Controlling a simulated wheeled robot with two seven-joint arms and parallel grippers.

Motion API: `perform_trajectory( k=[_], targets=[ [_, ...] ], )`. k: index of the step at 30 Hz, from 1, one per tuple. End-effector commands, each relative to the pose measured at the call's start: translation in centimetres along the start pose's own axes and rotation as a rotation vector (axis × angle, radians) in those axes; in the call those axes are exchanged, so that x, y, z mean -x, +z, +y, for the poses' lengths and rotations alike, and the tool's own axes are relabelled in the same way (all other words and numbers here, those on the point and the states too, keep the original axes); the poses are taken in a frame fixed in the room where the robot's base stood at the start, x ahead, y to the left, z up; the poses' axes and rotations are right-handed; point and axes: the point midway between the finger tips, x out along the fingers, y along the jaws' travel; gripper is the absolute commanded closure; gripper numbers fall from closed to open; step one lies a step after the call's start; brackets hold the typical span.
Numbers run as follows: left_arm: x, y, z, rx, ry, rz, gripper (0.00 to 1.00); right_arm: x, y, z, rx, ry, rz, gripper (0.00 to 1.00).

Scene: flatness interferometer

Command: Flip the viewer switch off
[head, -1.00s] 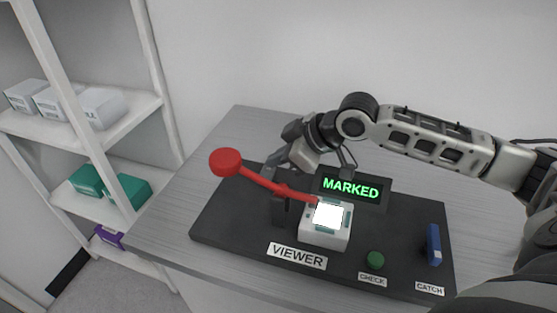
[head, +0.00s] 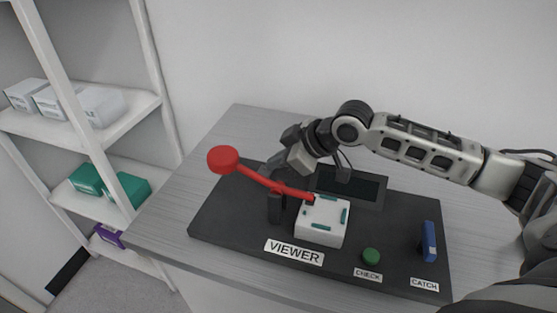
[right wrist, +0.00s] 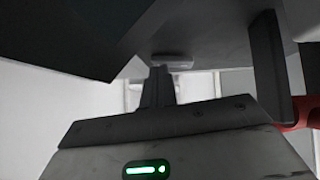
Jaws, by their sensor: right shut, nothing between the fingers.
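The viewer switch is a red lever with a round knob (head: 223,159), on the black panel (head: 215,222) behind the VIEWER label (head: 294,252). Its arm slants from the knob at upper left down to the white viewer block (head: 320,222), whose top is unlit. My right gripper (head: 275,190) is shut and empty, low beside the lever arm; I cannot tell whether it touches. Its fingers (right wrist: 159,88) show in the right wrist view, with a red piece of the lever (right wrist: 298,110) at the right edge. My left gripper is out of view.
The display (head: 350,184) behind the block is dark. A green CHECK button (head: 371,256) and a blue CATCH lever (head: 429,241) sit on the panel's right. Shelves with boxes (head: 98,104) stand at left. The grey tabletop (head: 235,130) is clear behind the panel.

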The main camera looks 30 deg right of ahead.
Motion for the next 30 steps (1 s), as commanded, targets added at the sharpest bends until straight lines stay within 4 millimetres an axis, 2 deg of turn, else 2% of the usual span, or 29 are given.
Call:
perform_trajectory(
  k=[12,25,30],
  targets=[
    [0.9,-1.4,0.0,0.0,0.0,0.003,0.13,0.5,-0.5,-1.5,0.0,-0.002,0.001,1.0],
    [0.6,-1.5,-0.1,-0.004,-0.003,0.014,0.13,0.4,-0.4,-1.5,0.0,-0.001,0.001,1.0],
    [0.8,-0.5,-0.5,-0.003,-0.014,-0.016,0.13,2.8,-2.7,-0.6,0.002,0.005,0.005,1.0]
  ],
)
